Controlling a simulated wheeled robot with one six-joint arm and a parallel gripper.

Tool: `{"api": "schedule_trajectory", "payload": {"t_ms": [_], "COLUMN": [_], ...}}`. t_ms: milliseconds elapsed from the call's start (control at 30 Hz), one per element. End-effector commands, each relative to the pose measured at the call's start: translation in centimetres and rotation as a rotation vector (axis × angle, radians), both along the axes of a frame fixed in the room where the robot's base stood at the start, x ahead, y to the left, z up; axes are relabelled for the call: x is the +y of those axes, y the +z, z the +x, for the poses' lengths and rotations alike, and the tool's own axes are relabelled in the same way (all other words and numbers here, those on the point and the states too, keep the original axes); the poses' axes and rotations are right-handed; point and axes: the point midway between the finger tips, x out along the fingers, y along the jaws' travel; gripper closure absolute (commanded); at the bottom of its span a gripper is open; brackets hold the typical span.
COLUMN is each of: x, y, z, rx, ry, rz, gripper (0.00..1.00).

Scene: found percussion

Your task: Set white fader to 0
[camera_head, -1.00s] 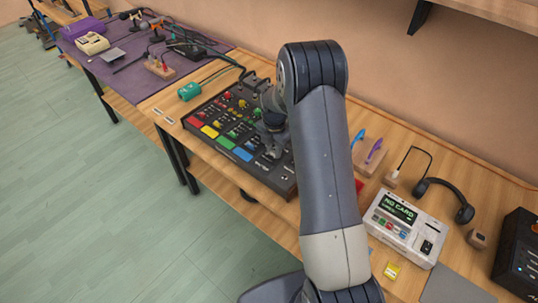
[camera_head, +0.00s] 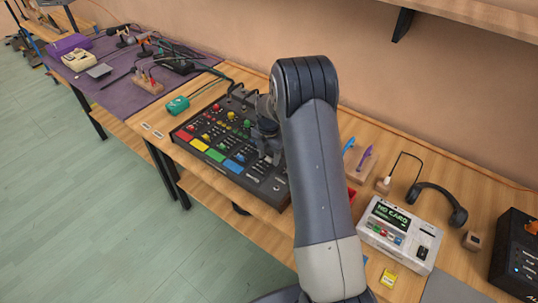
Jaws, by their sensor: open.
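The black mixing panel (camera_head: 190,131) lies on the wooden bench, with rows of coloured knobs and a row of red, yellow, green and blue pads along its front. My gripper (camera_head: 272,157) is over the right part of the panel, low and close to its surface. It is open, and I see nothing held in it. Small pale controls show beside and in front of the gripper, but they are too small to tell which is the white fader or where it is set. My arm hides the panel's right rear part.
A green box (camera_head: 178,105) sits left of the panel. A shelf overhangs the back right.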

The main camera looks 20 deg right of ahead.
Motion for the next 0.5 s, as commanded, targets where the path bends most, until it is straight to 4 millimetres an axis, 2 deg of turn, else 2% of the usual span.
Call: {"api": "schedule_trajectory", "payload": {"t_ms": [167,500], "x": [0.0,0.0], "y": [1.4,8.0], "z": [0.1,0.1], "rx": [-0.004,-0.006], "ry": [0.0,0.0], "rz": [-0.001,-0.001], "gripper": [0.55,0.55]}}
